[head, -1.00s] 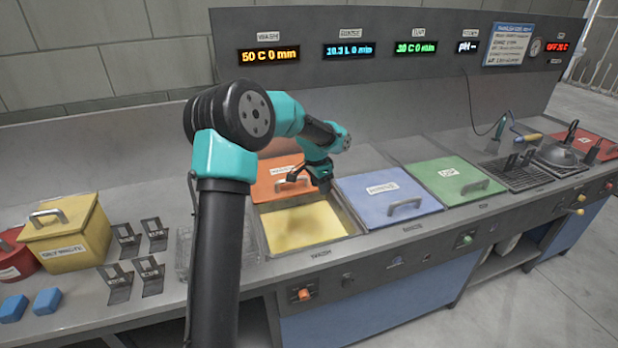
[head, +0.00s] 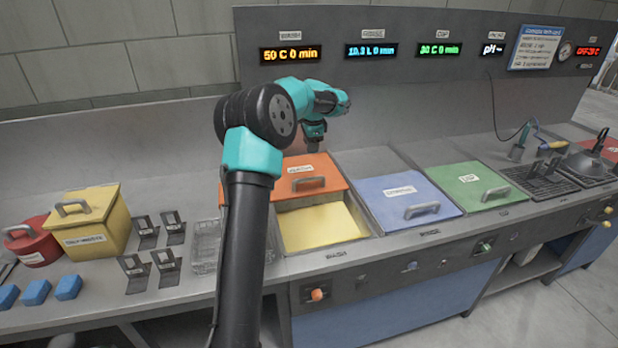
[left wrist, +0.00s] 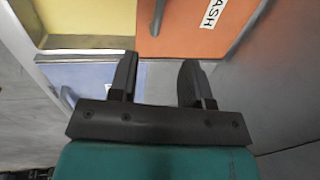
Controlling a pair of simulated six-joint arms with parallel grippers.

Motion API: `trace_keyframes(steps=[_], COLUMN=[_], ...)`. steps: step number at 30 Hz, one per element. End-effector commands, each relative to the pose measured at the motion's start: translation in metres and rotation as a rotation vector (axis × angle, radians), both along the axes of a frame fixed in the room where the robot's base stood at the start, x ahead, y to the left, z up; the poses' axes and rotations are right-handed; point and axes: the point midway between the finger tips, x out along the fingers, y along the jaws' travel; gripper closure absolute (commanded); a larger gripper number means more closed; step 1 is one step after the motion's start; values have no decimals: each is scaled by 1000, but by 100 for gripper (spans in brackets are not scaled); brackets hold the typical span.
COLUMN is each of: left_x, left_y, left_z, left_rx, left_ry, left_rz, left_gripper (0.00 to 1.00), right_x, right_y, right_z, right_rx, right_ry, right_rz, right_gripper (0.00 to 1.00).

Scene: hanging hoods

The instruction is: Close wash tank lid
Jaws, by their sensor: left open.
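The orange wash lid (head: 327,187), with a grey handle and white label, sits at the back of the wash tank (head: 368,233). The tank's front part is uncovered and shows yellow inside. My left gripper (head: 314,148) is behind and above the lid's back edge, apart from the handle. In the left wrist view, its two fingers (left wrist: 157,70) are spread with nothing between them. The orange lid (left wrist: 180,28) is beyond them, with the yellow tank inside (left wrist: 85,15) to its left. My right gripper is not in view.
A blue lid (head: 385,188) and a green lid (head: 465,180) are to the right. A yellow box (head: 95,235), a red pot (head: 35,245) and a clear tray (head: 205,250) are to the left. The panel (head: 350,20) rises behind the counter.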

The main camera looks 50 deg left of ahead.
Motion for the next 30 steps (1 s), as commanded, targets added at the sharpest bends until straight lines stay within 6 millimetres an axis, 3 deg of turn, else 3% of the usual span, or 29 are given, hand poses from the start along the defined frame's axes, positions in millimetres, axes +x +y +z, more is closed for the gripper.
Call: trace_keyframes(steps=[24,30], left_x=[12,14], left_y=[23,27], left_z=[-132,-153], left_rx=[-1,-1], left_ry=[2,0], left_rz=[0,0], left_gripper=[56,56], right_x=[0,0], right_y=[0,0], right_z=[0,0], right_rx=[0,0], right_ry=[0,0], right_rz=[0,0], right_gripper=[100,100])
